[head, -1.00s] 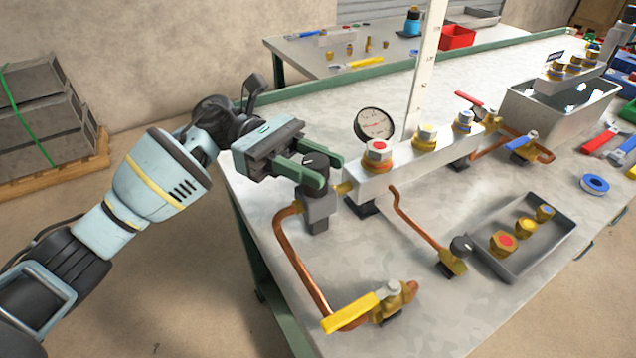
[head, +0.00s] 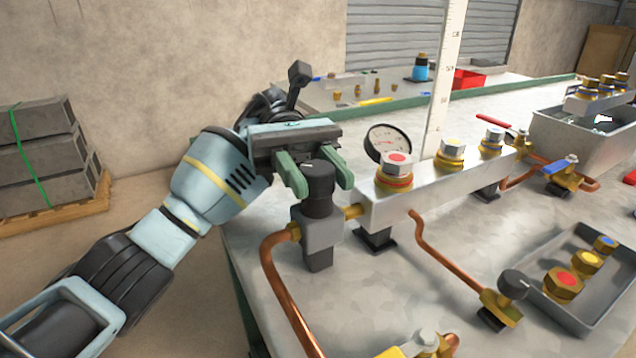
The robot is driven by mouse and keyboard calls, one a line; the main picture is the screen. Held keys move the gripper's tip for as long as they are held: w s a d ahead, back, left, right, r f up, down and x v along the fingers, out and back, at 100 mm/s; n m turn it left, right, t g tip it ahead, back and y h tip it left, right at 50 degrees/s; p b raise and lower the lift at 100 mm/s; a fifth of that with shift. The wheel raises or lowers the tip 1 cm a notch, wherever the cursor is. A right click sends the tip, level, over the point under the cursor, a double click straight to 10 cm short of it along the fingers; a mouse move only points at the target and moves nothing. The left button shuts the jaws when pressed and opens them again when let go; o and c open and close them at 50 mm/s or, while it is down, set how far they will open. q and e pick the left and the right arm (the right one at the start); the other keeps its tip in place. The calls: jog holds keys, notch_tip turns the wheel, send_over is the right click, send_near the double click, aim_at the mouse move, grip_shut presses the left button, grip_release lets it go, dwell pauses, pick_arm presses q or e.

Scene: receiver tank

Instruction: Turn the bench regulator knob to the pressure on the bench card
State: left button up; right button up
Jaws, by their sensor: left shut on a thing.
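The bench regulator (head: 320,236) is a grey block with a black knob (head: 318,190) on top, at the left end of the silver manifold (head: 440,178). My left gripper (head: 319,186) is shut on the knob, with one green finger on each side of it. I cannot make out a bench card. My right gripper is not in view.
Copper pipes (head: 285,290) run from the regulator and manifold. A second black knob (head: 515,283) on a brass valve sits at front right, beside a grey tray (head: 575,312) with brass caps. A white upright ruler (head: 443,80) stands behind the manifold.

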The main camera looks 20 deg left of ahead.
aim_at(317, 170)
pick_arm(q)
jog(key=shift+r, duration=0.1)
dwell(0.3)
jog(key=o, duration=0.9)
jog(key=shift+o, duration=0.4)
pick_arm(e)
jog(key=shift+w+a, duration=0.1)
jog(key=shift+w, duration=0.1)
pick_arm(q)
notch_tip(317, 170, up, 3)
jog(key=shift+r, duration=0.1)
jog(key=shift+s+d+r, duration=0.1)
jog(key=shift+s+r, duration=0.05)
jog(key=shift+s, duration=0.2)
jog(key=s+d+r+p, duration=0.1)
jog(key=s+d+p, duration=0.1)
jog(key=s, duration=1.3)
jog(key=shift+d+r, duration=0.2)
jog(key=shift+d, duration=0.35)
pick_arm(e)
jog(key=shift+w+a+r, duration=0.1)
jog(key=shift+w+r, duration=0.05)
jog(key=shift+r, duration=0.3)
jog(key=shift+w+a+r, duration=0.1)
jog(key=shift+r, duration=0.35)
